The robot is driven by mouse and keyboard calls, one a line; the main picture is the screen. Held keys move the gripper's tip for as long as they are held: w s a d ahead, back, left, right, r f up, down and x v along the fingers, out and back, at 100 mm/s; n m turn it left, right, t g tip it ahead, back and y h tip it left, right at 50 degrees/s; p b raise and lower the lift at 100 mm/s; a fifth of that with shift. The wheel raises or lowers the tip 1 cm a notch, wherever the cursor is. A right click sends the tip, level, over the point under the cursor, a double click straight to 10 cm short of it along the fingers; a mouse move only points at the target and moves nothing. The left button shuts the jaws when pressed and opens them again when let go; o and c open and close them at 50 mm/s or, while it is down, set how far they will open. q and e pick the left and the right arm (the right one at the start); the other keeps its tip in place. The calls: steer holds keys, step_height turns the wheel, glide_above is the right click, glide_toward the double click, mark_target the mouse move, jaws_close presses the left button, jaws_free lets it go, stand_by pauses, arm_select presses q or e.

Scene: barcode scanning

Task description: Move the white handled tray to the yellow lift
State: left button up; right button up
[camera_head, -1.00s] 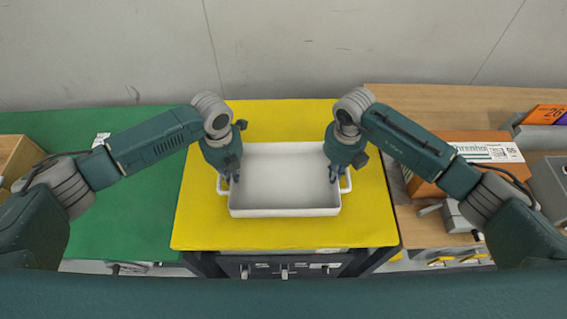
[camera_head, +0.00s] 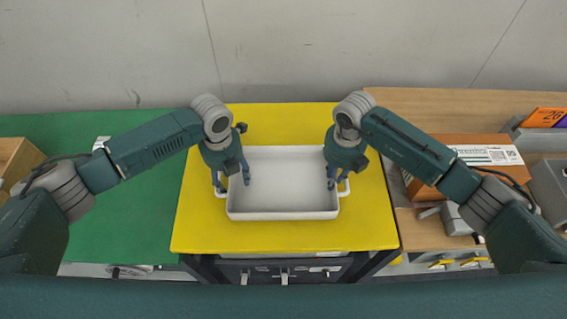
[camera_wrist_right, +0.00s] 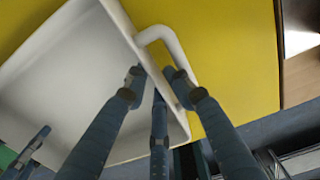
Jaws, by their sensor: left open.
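The white handled tray (camera_head: 282,212) sits flat on the yellow lift (camera_head: 200,232), near the middle of its top. It is empty. My left gripper (camera_head: 231,182) is open at the tray's left handle, its fingers spread on both sides of the tray's left wall. My right gripper (camera_head: 337,182) is at the right handle, its fingers apart. In the right wrist view the fingers of my right gripper (camera_wrist_right: 152,78) stand spread by the tray's wall (camera_wrist_right: 122,22) and the white handle (camera_wrist_right: 160,32). Contact there is hard to tell.
A green table (camera_head: 120,220) adjoins the lift on the left. A wooden table (camera_head: 430,105) on the right holds an orange-brown labelled box (camera_head: 465,150) and a grey device (camera_head: 452,218). A wall stands behind. Yellow surface is bare around the tray.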

arm_select(q)
step_height(320, 180, up, 7)
steer(key=shift+w+a, duration=0.1)
steer(key=shift+w, duration=0.05)
arm_select(e)
steer(key=shift+d, duration=0.1)
arm_select(q)
steer(key=shift+a+r, duration=0.1)
steer(key=shift+r, duration=0.25)
arm_select(e)
steer(key=shift+d, duration=0.15)
steer(key=shift+o, duration=0.5)
steer(key=o, duration=0.8)
steer(key=shift+r, duration=0.1)
arm_select(q)
steer(key=shift+d, duration=0.2)
arm_select(e)
step_height(320, 180, up, 12)
steer(key=shift+f, duration=0.1)
